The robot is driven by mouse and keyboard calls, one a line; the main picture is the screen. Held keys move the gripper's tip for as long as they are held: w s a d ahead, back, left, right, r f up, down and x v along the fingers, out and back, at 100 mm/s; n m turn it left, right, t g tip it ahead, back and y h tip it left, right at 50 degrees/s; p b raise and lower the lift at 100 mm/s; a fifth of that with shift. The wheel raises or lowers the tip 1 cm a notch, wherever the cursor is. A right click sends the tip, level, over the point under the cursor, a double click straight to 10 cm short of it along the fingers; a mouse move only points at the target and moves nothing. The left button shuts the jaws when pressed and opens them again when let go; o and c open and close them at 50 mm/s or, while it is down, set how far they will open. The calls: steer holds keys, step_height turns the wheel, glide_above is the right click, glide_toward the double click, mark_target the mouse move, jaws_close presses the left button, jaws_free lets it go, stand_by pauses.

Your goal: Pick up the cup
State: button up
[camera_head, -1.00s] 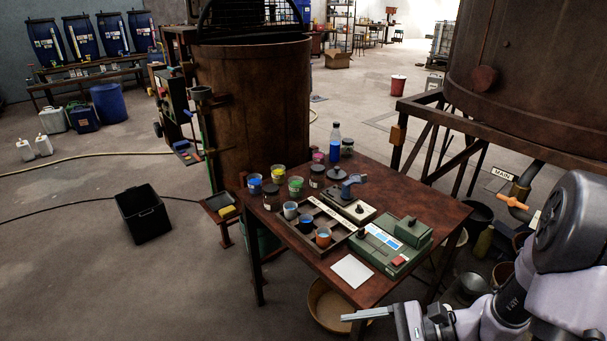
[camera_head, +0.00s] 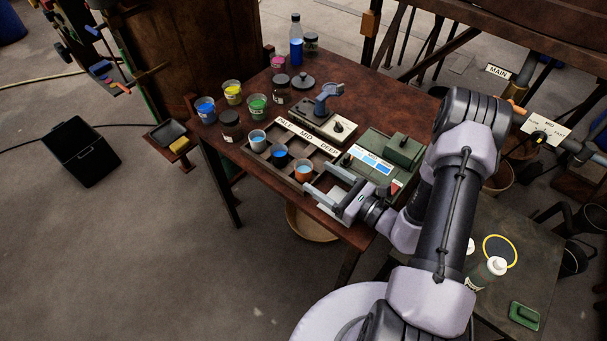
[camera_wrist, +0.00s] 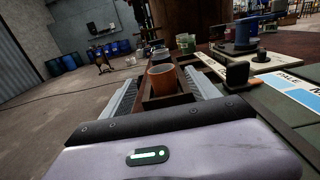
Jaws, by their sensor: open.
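An orange cup (camera_head: 303,173) with pale blue contents sits in the nearest compartment of a divided tray (camera_head: 327,193) on the brown table. It shows centrally in the wrist view (camera_wrist: 162,82). Two more cups stand farther along the same row: one with dark blue contents (camera_head: 280,157) and one with pale blue (camera_head: 257,140). My gripper (camera_head: 319,177) is open and empty, low at the tray's near end. Its fingertips are just short of the orange cup. In the wrist view the fingers lie left and right of the cup, with gaps; contact is not visible.
Tubs of blue (camera_head: 206,110), yellow (camera_head: 233,92) and green (camera_head: 256,106), and a dark jar (camera_head: 231,125), stand behind the tray. A blue-handled device (camera_head: 326,100) and a green box (camera_head: 402,150) stand to its right. A tall blue bottle (camera_head: 296,40) is at the back.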

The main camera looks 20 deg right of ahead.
mark_target(311, 172)
steer(key=b+x, duration=0.2)
steer(key=x, duration=0.5)
steer(key=shift+d+f, duration=0.1)
steer(key=c, duration=1.5)
